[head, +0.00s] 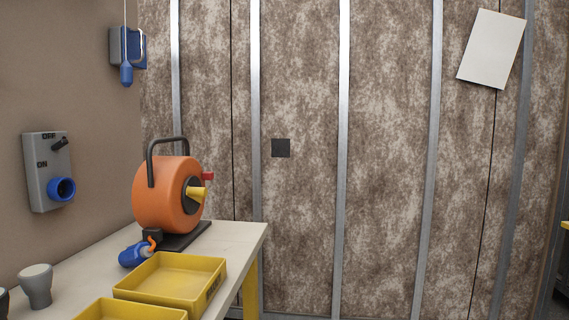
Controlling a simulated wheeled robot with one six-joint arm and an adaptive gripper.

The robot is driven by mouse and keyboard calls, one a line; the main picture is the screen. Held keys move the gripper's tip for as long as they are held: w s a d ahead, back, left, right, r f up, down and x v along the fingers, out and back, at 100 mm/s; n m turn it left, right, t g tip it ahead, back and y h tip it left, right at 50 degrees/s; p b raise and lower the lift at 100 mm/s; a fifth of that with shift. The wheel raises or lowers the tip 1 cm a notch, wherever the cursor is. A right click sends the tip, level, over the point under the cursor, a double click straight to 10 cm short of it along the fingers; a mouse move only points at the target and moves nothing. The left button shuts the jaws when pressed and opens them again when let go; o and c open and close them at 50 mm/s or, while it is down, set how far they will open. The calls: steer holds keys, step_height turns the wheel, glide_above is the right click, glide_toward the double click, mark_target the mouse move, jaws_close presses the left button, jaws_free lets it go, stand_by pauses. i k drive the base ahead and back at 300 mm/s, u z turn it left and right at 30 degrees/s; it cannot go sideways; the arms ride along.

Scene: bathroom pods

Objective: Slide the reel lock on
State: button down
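An orange cable reel (163,196) with a dark carrying handle (165,142) stands upright on a dark base (184,238) at the back of the table. A small red part (208,176) sticks out at the reel's right edge; it looks like the lock, but I cannot tell its position. A yellow cone (197,193) sticks out of the reel's dark hub. A blue plug (135,254) lies on the table by a short orange cable in front of the base. My gripper is not in view.
Two yellow trays, one behind (203,265) and one at the bottom edge (130,309), stand in front of the reel. A grey cup (36,285) is at the left. A switch box with a blue socket (61,188) is on the left wall. Floor right of the table looks clear.

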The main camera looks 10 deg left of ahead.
mark_target(205, 175)
steer(key=z, duration=0.35)
steer(key=i, duration=0.25)
steer(key=u, duration=1.7)
